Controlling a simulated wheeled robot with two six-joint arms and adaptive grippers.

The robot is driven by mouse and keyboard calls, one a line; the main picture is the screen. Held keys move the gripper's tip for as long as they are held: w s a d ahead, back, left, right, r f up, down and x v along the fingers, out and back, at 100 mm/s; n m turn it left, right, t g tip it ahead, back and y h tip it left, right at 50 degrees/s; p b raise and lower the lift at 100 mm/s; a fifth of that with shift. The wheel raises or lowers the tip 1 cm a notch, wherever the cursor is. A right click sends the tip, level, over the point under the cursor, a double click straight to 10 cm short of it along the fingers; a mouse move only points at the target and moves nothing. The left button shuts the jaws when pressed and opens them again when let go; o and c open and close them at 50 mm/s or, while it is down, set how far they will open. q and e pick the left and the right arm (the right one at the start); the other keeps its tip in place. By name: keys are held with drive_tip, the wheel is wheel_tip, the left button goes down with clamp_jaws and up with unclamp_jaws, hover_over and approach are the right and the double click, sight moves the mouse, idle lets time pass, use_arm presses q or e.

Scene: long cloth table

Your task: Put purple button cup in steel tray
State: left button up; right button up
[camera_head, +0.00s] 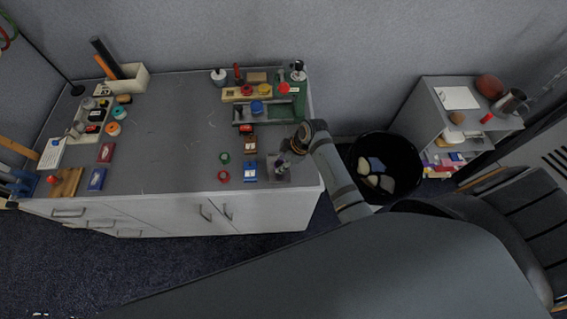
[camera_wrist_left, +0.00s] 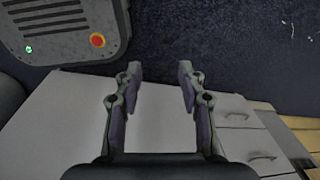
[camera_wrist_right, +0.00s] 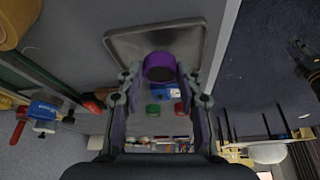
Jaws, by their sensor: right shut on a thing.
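The purple button cup (camera_wrist_right: 158,68) is between the fingertips of my right gripper (camera_wrist_right: 160,75) in the right wrist view, and the gripper is shut on it. The steel tray (camera_wrist_right: 117,42) is a shallow grey square tray behind the cup in that view. In the head view the tray (camera_head: 306,178) lies at the table's front right corner, with my right gripper (camera_head: 286,160) over it. The arm hides part of this area, and I cannot tell whether the cup touches the tray. My left gripper (camera_wrist_left: 160,78) is open and empty in the left wrist view.
Near the tray are a blue box (camera_head: 250,170), a green button cup (camera_head: 224,158) and a red one (camera_head: 223,176). The middle of the table is clear. A black bin (camera_head: 402,150) stands right of the table.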

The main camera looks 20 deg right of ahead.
wheel_tip(320, 180, down, 2)
drive_tip(key=shift+w+f+b, duration=0.15)
drive_tip(key=shift+f+b, duration=0.05)
drive_tip(key=shift+b, duration=0.2)
drive_tip(key=shift+w+a+r, duration=0.2)
drive_tip(key=shift+w, duration=0.05)
drive_tip(key=shift+s, duration=0.25)
drive_tip(key=o, duration=1)
drive_tip(key=shift+d+f, duration=0.1)
drive_tip(key=shift+o, duration=0.2)
drive_tip(key=shift+r, duration=0.3)
use_arm(q)
drive_tip(key=w+f, duration=0.2)
drive_tip(key=w, duration=0.1)
drive_tip(key=shift+w+d+f, duration=0.1)
drive_tip(key=shift+f, duration=0.3)
use_arm(e)
drive_tip(key=v, duration=1.1)
drive_tip(key=shift+r, duration=0.4)
